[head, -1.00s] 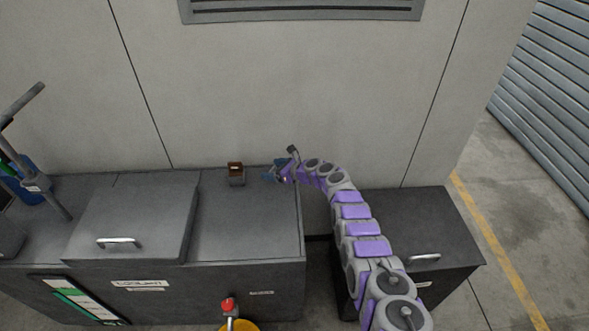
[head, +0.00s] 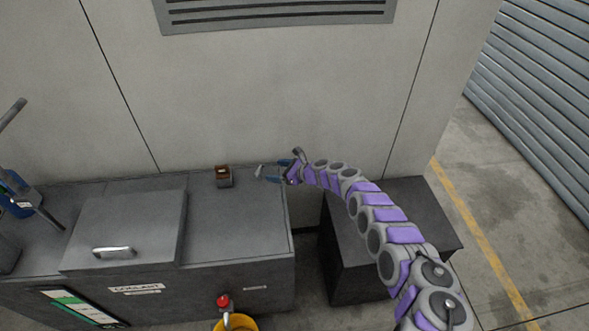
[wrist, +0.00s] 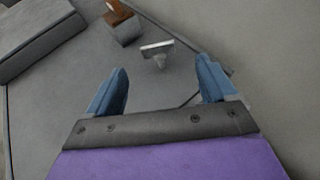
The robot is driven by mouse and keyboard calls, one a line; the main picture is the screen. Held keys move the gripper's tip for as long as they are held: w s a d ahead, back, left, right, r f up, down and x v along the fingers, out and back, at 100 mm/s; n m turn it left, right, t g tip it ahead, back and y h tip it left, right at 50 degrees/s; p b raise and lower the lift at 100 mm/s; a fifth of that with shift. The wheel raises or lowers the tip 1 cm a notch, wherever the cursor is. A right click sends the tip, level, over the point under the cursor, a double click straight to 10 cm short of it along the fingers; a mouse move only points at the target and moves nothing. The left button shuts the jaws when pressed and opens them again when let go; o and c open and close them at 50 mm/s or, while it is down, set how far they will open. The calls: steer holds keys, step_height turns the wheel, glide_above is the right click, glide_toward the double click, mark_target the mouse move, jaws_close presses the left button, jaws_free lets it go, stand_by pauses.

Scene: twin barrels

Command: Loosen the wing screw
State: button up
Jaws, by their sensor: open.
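The wing screw is a small grey T-shaped piece on the dark cabinet top. It stands upright in the wrist view (wrist: 157,50), just beyond the space between my blue fingertips. In the head view the wing screw (head: 260,171) shows just left of the fingers, near the cabinet's back right corner. My gripper (head: 274,171) is open and empty. Its two fingers are wide apart in the wrist view (wrist: 162,72). I see a gap between the fingertips and the screw; contact does not show.
A small brown-topped box (head: 223,176) stands left of the screw. A raised lid with a handle (head: 125,225) lies farther left on the coolant cabinet (head: 235,235). The wall is close behind. A lower dark cabinet (head: 425,215) stands right, past a gap.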

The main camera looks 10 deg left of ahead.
steer(key=p+v, duration=0.2)
steer(key=v, duration=0.5)
steer(key=shift+d, duration=0.25)
steer(key=shift+r, duration=0.1)
steer(key=shift+c, duration=0.3)
